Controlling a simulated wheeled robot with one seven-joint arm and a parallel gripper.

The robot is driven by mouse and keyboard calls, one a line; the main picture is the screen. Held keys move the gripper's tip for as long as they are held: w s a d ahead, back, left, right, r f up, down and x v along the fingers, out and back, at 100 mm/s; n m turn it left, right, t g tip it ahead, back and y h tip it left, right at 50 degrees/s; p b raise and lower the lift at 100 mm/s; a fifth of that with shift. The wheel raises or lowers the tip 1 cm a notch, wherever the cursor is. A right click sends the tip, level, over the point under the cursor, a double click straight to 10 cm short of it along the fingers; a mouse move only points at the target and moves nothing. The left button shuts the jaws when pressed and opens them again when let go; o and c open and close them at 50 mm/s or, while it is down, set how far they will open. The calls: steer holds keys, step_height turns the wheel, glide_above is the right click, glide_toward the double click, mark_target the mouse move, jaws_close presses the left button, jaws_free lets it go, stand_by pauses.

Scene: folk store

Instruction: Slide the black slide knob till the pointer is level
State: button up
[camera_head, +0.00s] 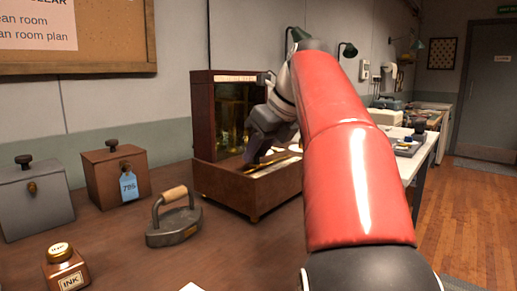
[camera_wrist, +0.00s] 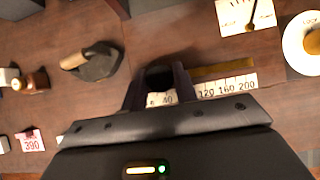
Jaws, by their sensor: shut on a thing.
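The black slide knob (camera_wrist: 158,76) sits between the two fingers of my gripper (camera_wrist: 158,88) in the wrist view, and the gripper is shut on it. A white number scale (camera_wrist: 228,86) runs beside the knob; 40 shows near the fingers and 120, 160 and 200 to the right. A brass strip (camera_wrist: 222,69) lies along it. A dark pointer (camera_wrist: 253,14) crosses a white plate (camera_wrist: 235,17) at the top, cut by the picture edge and tilted slightly. In the head view my gripper (camera_head: 258,156) reaches over the brown wooden instrument base (camera_head: 232,190), hiding the knob.
A glass-fronted wooden case (camera_head: 203,110) rises behind the base. A flat iron (camera_head: 172,222), a tagged brown box (camera_head: 103,178), a grey box (camera_head: 35,205) and an ink bottle (camera_head: 66,268) stand to the left. A round white dial (camera_wrist: 292,45) shows at the wrist view's right.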

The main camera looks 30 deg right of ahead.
steer(key=shift+d, duration=0.1)
stand_by(0.3)
steer(key=shift+w+d, duration=0.25)
steer(key=shift+d, duration=0.4)
steer(key=shift+w+d, duration=0.25)
steer(key=shift+d, duration=0.35)
steer(key=o, duration=0.8)
